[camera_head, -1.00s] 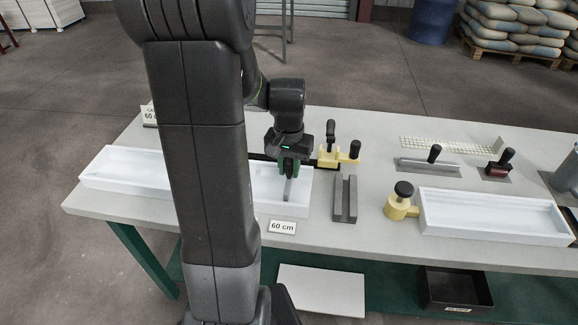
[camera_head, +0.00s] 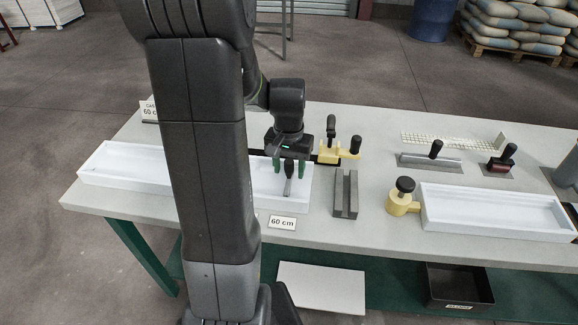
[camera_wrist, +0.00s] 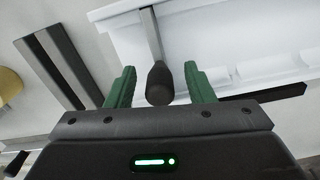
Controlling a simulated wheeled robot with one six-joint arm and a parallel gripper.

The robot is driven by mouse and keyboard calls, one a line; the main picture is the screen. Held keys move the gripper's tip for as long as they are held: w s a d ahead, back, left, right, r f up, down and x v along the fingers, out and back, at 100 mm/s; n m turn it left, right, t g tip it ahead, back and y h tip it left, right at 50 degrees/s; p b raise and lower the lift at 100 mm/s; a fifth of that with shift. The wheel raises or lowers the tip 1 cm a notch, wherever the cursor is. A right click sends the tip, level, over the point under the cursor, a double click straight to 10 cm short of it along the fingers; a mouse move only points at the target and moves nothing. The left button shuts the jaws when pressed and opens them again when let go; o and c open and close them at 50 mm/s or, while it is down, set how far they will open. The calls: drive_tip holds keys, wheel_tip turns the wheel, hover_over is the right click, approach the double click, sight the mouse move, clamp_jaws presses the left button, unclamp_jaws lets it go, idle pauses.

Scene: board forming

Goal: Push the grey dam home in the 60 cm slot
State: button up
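The grey dam (camera_head: 287,189) stands across the white mould (camera_head: 301,201) near its right end, behind the 60 cm label (camera_head: 282,223). Its dark knob (camera_wrist: 159,84) and thin grey plate (camera_wrist: 150,32) show in the wrist view. My gripper (camera_head: 290,174) is open, with green fingers on both sides of the knob and gaps between; the wrist view shows the open gripper (camera_wrist: 159,72) too. Slot ribs (camera_wrist: 234,72) show on the mould wall. I cannot tell how deep the dam sits. My arm hides the mould's middle.
A grey channelled block (camera_head: 345,193) lies right of the mould. A sign (camera_head: 149,110) stands at the back left.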

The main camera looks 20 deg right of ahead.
wheel_tip(320, 180, up, 14)
idle(0.6)
drive_tip(key=shift+f, duration=0.15)
wheel_tip(320, 180, down, 13)
drive_tip(key=shift+p, duration=0.3)
idle(0.4)
idle(0.5)
